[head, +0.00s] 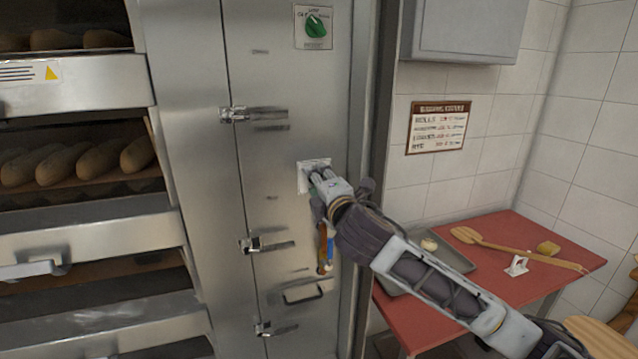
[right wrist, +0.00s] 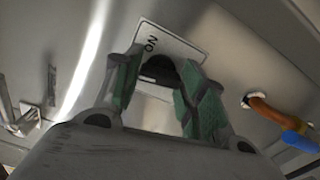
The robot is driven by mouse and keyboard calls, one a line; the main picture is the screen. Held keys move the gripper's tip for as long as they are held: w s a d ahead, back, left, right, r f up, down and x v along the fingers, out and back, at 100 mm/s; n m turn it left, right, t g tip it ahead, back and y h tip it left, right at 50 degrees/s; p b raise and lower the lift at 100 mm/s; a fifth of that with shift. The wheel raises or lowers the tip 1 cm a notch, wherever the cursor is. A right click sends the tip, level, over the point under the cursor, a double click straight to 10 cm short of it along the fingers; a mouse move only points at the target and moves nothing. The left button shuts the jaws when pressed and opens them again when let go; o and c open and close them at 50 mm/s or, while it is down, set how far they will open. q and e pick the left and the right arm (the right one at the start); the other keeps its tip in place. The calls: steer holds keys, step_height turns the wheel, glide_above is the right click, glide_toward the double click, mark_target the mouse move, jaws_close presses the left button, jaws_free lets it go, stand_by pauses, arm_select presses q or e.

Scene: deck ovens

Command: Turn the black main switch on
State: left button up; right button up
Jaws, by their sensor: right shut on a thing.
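The black main switch (right wrist: 160,68) sits on a white plate (head: 303,180) on the steel oven front, in the middle of the head view. In the head view my right gripper (head: 318,178) covers the switch. In the right wrist view the green finger pads are on either side of the black knob, and the gripper is shut on it. The plate (right wrist: 180,43) shows the word "ON" beside the knob. The exact angle of the knob is hard to tell. My left gripper is not in view.
A green knob (head: 315,25) is higher on the same panel. Orange and blue items (head: 326,250) hang just below the gripper. Oven decks with loaves (head: 85,168) are at left. A red table (head: 510,229) with a tray (head: 440,262) and wooden paddle (head: 520,252) stands at right.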

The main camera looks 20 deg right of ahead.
steer(key=m, duration=1)
steer(key=shift+f+m, duration=0.1)
steer(key=shift+m, duration=0.3)
steer(key=shift+p, duration=0.3)
steer(key=o, duration=1)
steer(key=s, duration=0.7)
steer(key=shift+s, duration=0.25)
steer(key=shift+d, duration=0.1)
